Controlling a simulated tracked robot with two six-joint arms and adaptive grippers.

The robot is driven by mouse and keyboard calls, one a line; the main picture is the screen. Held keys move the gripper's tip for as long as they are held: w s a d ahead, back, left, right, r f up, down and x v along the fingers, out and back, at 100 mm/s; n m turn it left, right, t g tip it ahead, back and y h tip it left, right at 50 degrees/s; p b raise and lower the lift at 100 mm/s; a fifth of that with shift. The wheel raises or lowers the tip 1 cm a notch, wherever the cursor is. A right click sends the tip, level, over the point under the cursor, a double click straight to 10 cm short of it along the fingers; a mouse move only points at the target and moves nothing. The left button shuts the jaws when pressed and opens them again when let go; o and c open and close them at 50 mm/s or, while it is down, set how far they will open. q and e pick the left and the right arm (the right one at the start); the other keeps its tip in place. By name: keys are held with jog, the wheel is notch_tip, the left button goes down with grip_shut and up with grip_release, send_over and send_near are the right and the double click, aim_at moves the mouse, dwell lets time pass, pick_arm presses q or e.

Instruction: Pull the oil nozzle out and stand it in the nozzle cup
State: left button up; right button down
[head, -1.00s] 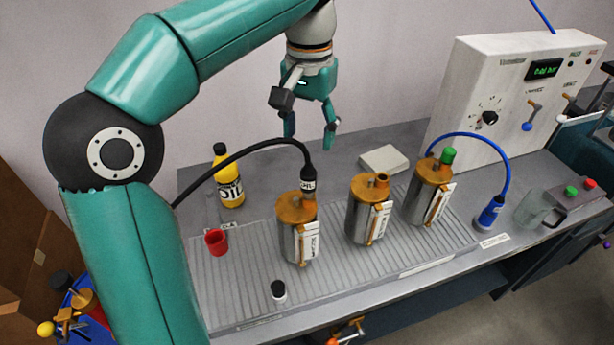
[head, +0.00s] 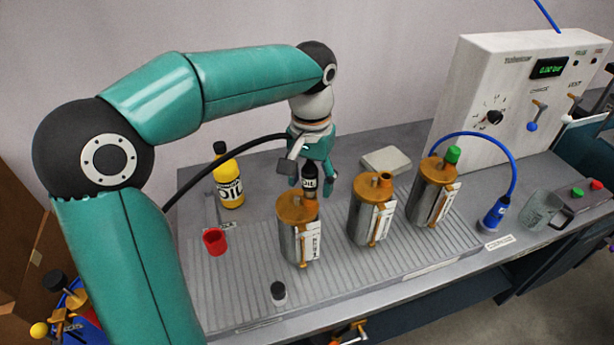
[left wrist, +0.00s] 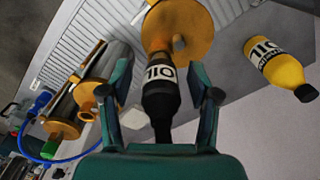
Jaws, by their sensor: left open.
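The black oil nozzle (head: 309,182) with its white OIL label stands in the top of the leftmost metal canister (head: 299,240), its black hose running left. My left gripper (head: 311,186) is open, with its fingers down on either side of the nozzle. In the left wrist view the nozzle (left wrist: 161,92) lies between the two open fingers (left wrist: 162,85), with a gap showing on each side. A red cup (head: 215,241), possibly the nozzle cup, stands on the bench left of the canister. My right gripper is not in view.
A yellow oil bottle (head: 228,178) stands behind the red cup. Two more canisters (head: 369,215) stand to the right. A small black-capped object (head: 279,292) is at the front. A blue nozzle (head: 495,214) and a white control box (head: 508,95) are at the right.

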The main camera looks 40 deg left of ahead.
aim_at(309, 169)
pick_arm(q)
grip_shut()
jog(key=c, duration=0.9)
grip_release()
grip_shut()
jog(key=shift+r+p, duration=0.7)
jog(key=shift+r+p, duration=1.85)
jog(key=shift+r, duration=0.1)
jog(key=shift+s, duration=0.1)
